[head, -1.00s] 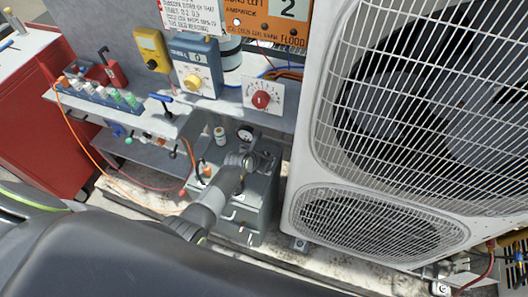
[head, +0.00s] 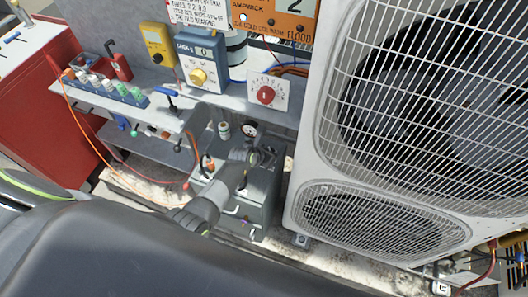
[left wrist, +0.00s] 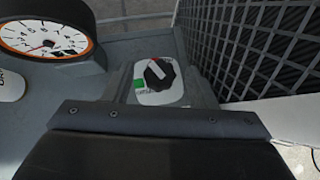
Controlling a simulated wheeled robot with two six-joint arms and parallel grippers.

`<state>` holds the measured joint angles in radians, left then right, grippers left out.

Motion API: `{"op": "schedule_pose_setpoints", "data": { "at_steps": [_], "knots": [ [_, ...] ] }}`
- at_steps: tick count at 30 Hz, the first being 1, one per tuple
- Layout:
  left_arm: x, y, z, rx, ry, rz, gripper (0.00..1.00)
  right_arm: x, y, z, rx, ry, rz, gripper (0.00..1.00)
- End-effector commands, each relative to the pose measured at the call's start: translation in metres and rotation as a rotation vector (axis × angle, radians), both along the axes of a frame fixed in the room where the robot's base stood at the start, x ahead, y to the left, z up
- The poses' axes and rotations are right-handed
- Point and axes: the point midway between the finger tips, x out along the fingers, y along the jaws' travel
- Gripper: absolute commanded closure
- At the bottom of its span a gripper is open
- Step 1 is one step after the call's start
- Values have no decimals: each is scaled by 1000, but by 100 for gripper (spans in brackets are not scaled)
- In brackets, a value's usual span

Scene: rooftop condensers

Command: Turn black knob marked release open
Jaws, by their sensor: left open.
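In the left wrist view a black knob (left wrist: 159,74) with a pale pointer bar sits on a white plate (left wrist: 172,97) with a green square at its left and a small red mark above. The lettering is too small to read. The plate is on a grey box, which shows in the head view (head: 257,210) beside the condenser. My left gripper (head: 262,156) is over the top of this box, open. The knob is hidden or too small in the head view. In the wrist view the knob stands clear beyond the dark gripper body. My right gripper is not in view.
A dial gauge (left wrist: 45,40) stands left of the knob. A white condenser (head: 310,130) with fan grilles rises close on the right. A grey shelf (head: 215,108) holds a blue meter (head: 202,62) and a red-knob panel (head: 267,95). An orange cable hangs left.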

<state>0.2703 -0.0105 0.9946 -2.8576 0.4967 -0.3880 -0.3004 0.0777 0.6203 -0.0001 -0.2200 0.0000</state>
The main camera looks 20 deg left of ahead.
Motion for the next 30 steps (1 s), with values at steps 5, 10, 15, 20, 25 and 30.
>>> {"op": "schedule_pose_setpoints", "data": {
  "at_steps": [5, 10, 15, 20, 25, 30],
  "knots": [
    [-11, 3, 14, 0, 1, 1, 48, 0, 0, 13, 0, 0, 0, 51],
    [-32, 9, 37, -1, 1, 1, 48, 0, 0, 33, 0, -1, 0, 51],
    [-54, 14, 59, 0, 0, 1, 48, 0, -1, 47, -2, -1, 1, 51],
    [-74, 20, 77, 0, 1, 1, 48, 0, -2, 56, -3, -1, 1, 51],
    [-93, 25, 96, 0, 0, 1, 48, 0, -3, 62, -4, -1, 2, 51],
    [-108, 29, 111, 0, 0, 0, 48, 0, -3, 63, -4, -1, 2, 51]
  ]
}}
